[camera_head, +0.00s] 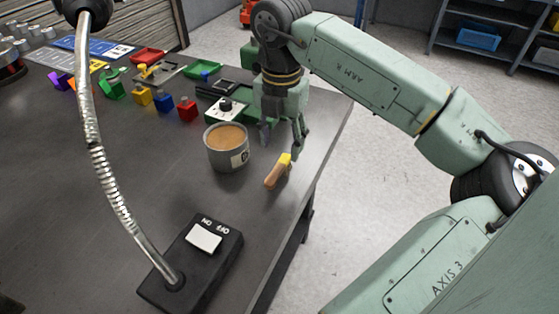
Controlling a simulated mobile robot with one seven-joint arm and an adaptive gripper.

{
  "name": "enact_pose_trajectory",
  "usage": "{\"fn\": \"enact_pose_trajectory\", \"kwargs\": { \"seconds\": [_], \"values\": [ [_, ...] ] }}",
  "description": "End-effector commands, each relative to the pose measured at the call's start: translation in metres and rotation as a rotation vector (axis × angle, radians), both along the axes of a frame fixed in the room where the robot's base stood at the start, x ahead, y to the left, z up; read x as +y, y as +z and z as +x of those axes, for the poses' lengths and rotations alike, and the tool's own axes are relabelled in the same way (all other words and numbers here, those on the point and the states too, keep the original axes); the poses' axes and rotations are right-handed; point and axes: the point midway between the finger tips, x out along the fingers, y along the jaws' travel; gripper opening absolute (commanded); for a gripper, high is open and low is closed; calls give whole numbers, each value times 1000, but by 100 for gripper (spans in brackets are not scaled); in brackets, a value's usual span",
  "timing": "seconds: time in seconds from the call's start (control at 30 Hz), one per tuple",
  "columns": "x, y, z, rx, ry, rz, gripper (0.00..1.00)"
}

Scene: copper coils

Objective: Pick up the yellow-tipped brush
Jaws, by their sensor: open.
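The yellow-tipped brush (275,176) lies on the dark table (115,190) near its right edge. It has a tan handle, and its yellow tip points up and to the right. My gripper (282,148) is open and points down, just above and behind the brush. One finger hangs close to the yellow tip; I cannot tell whether they touch. Nothing is seen between the fingers.
A grey tin with tan contents (213,152) stands just left of the brush. A black switch box (182,275) with a flexible metal stalk (110,190) stands in front. Several coloured blocks and trays sit behind. The table's right edge is close.

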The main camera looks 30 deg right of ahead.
Motion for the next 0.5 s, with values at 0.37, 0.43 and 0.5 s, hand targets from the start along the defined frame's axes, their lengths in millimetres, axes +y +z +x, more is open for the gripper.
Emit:
{"fn": "enact_pose_trajectory", "kwargs": {
  "seconds": [0.37,0.43,0.5],
  "values": [
    [2,-36,-6,2,2,5,50],
    [2,-48,-8,0,3,5,50],
    [2,-58,-7,0,2,4,50]
  ]
}}
